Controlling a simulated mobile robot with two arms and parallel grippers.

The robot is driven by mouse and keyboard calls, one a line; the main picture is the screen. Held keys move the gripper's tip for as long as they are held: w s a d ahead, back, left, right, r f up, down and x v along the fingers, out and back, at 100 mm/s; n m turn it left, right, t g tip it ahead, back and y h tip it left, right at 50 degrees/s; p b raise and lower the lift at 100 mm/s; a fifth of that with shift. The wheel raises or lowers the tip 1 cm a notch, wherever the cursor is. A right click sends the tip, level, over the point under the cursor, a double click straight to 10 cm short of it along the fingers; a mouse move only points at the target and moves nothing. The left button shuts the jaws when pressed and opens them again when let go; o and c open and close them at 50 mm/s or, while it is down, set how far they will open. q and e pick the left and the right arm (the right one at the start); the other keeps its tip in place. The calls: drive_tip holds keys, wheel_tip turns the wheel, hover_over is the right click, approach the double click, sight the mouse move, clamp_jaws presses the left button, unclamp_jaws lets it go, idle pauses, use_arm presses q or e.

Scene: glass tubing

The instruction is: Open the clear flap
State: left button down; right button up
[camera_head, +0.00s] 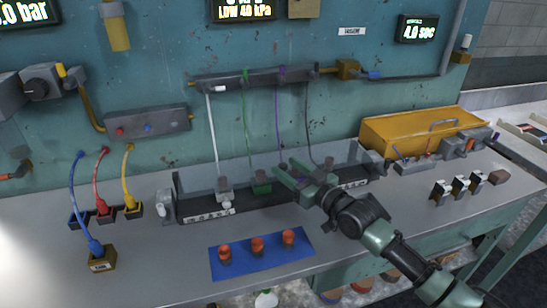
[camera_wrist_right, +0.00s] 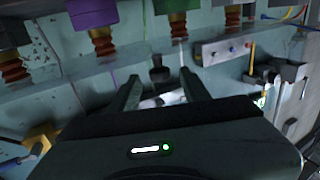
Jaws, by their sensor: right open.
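The clear flap (camera_head: 197,183) is a see-through panel along the dark rail at the back of the bench. Its edges are faint, and I cannot tell its exact angle. My right gripper (camera_head: 289,174) is open at the right half of this rail, its fingers pointing at the back wall. In the right wrist view my right gripper (camera_wrist_right: 160,90) has its two fingers apart, with a small dark knob (camera_wrist_right: 158,74) showing between and beyond them. I cannot tell whether a finger touches the flap. My left gripper is out of view.
A blue mat (camera_head: 262,262) with three red-orange cups lies in front of the rail. Coloured tubes hang from a grey manifold (camera_head: 250,77) above it. A yellow bin (camera_head: 420,130) stands to the right. Small clips (camera_head: 460,186) sit on the right bench.

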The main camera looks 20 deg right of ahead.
sight(277, 161)
drive_tip(key=x, duration=0.4)
drive_tip(key=shift+w+a, duration=0.1)
drive_tip(key=shift+w, duration=0.05)
drive_tip(key=shift+w+a, duration=0.15)
drive_tip(key=shift+w, duration=0.3)
clamp_jaws()
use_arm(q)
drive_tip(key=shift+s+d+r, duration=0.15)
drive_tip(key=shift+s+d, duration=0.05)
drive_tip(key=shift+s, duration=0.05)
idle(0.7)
